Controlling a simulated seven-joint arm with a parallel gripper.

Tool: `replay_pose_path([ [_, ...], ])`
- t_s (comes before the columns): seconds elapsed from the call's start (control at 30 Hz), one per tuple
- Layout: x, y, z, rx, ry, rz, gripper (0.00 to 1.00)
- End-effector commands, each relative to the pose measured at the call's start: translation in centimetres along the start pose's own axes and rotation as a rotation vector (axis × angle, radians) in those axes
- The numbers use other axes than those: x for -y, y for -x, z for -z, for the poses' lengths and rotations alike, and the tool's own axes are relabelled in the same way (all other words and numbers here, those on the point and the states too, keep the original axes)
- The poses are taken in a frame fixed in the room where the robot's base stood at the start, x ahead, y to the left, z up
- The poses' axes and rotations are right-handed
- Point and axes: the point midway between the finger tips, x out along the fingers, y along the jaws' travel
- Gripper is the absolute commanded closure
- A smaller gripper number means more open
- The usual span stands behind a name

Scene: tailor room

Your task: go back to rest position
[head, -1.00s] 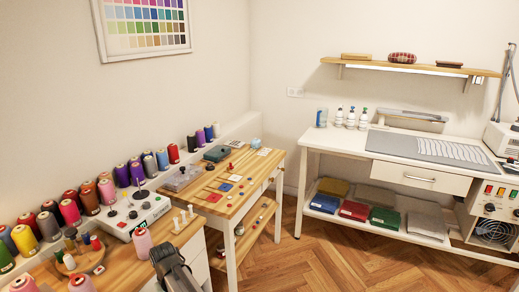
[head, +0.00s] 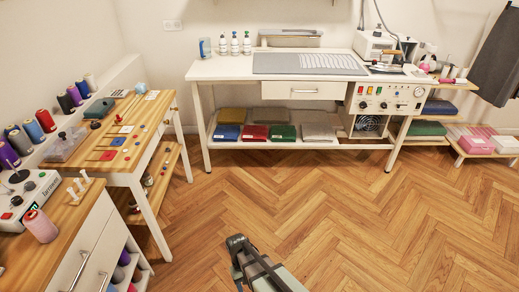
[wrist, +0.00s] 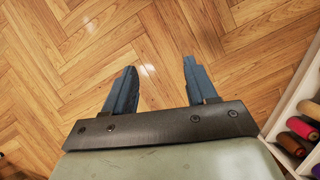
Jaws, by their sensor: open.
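My gripper shows in the wrist view (wrist: 157,82) with its two blue-grey fingers apart and nothing between them. It hangs over the bare herringbone floor (wrist: 160,30). In the head view my arm (head: 262,268) shows at the bottom middle, over the floor and to the right of the wooden benches. The fingertips cannot be made out in the head view.
A wooden bench (head: 150,110) and a drawer cabinet (head: 92,245) with thread spools stand at the left. A white table (head: 225,70) with a lower shelf of folded cloth stands at the back. In the wrist view a shelf of spools (wrist: 290,112) is at the right. The middle floor is clear.

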Motion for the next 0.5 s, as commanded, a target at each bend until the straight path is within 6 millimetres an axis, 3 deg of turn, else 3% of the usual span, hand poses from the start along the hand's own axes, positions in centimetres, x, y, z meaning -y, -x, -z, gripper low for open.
replay_pose_path([
  [0.03,-1.6,-1.5,-1.6,0.017,-0.03,0.013,0.43],
  [0.2,-5.6,-5.7,-5.8,0.059,-0.116,0.056,0.43],
  [0.5,-9.8,-12.2,-14.4,0.133,-0.263,0.141,0.43],
])
